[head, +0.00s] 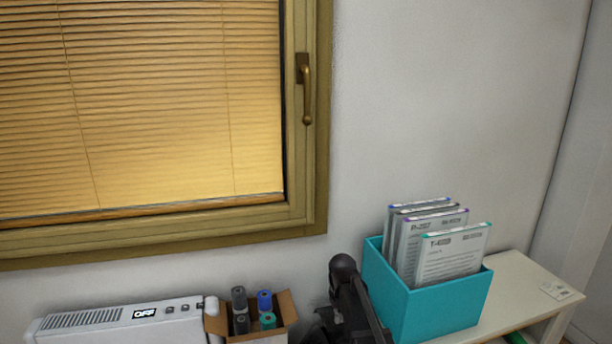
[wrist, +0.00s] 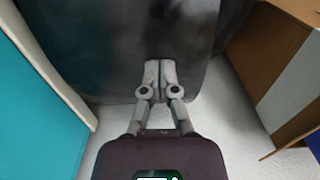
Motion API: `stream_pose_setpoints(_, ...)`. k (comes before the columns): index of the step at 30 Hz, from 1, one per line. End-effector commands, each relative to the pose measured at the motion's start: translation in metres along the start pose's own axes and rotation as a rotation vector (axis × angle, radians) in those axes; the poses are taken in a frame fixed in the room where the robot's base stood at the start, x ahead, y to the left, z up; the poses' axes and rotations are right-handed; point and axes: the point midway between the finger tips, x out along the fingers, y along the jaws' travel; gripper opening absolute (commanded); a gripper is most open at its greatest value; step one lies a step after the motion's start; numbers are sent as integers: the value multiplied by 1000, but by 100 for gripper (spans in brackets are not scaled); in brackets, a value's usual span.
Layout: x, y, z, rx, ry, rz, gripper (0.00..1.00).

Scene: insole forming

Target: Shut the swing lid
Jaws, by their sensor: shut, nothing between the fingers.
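In the wrist view my gripper (wrist: 160,66) is shut and empty, its two fingertips together. A broad dark grey panel (wrist: 115,45) with a rounded lower edge fills the view around and beyond the fingertips. It may be the swing lid, but I cannot tell for sure, nor whether the fingertips touch it. In the head view my dark arm stands between the cardboard box and the teal box, and my fingertips cannot be made out. No swing lid can be clearly recognised in the head view.
A teal box (head: 414,314) holding several printed sheets stands on a white bench (head: 527,283). A cardboard box (head: 283,310) with several rolls or bottles stands left of my arm. A white machine (head: 90,318) reading OFF is farther left. The window (head: 318,110) is behind.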

Motion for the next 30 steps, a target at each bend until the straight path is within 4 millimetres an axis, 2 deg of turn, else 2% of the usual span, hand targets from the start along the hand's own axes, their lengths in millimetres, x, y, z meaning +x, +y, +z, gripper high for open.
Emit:
stream_pose_setpoints(10,11,0,0,0,0,0,0)
stream_pose_setpoints(14,8,0,0,0,0,0,0)
stream_pose_setpoints(30,-27,0,0,0,0,0,0)
